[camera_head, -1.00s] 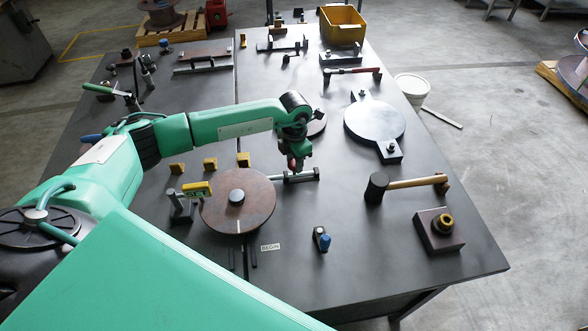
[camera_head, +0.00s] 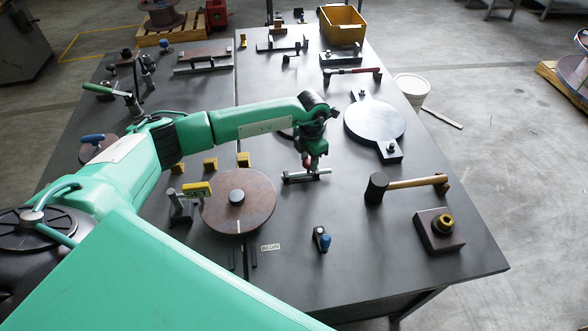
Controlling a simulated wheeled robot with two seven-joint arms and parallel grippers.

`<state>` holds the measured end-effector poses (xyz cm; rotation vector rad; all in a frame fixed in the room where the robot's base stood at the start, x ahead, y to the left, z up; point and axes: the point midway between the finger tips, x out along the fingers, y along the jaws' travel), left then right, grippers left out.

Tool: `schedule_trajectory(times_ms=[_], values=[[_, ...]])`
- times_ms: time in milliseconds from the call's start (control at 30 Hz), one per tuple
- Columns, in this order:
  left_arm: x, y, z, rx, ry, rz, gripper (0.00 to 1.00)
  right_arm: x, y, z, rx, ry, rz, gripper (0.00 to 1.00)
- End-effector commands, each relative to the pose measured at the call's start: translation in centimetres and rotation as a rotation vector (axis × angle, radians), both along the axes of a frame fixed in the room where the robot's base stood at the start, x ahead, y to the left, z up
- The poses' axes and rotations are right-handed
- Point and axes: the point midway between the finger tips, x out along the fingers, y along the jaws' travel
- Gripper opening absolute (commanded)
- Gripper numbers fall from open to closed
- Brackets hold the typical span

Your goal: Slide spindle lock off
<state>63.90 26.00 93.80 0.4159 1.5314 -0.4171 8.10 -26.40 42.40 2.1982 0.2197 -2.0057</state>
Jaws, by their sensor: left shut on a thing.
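The spindle lock looks like a grey bar (camera_head: 322,172) lying low on the table, with a red part (camera_head: 307,163) at my fingertips. My left gripper (camera_head: 309,161) points down and is shut on the spindle lock at this red part. The fingertips are small and partly hidden by the wrist. My right gripper is not in view.
A yellow-topped stand (camera_head: 197,189) is left of the disc, with several yellow blocks (camera_head: 243,159) behind. A mallet (camera_head: 415,183), a round grey plate (camera_head: 375,119) and a block with a brass ring (camera_head: 440,232) are to the right. A blue-knobbed piece (camera_head: 323,241) stands in front. Table between them is clear.

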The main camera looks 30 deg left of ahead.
Motion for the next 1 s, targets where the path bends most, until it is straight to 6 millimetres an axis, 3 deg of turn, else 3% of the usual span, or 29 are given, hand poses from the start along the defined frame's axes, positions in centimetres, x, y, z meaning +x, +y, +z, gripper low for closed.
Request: schedule_trajectory(times_ms=[67, 100, 200, 567, 1000], values=[[0.3, -0.4, 0.1, -0.002, -0.003, -0.001, 0.11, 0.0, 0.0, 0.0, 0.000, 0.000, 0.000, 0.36], [0.3, -0.3, 0.1, -0.001, -0.003, 0.000, 0.41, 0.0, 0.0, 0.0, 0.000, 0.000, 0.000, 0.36], [0.3, -0.3, 0.1, 0.000, -0.002, 0.000, 0.57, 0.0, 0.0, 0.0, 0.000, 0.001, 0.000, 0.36], [0.2, -0.2, 0.4, 0.000, -0.001, 0.000, 0.57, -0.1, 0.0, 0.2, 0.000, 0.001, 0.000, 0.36], [0.2, -0.2, 3.8, 0.000, -0.002, 0.000, 0.57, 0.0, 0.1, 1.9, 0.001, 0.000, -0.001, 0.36]])
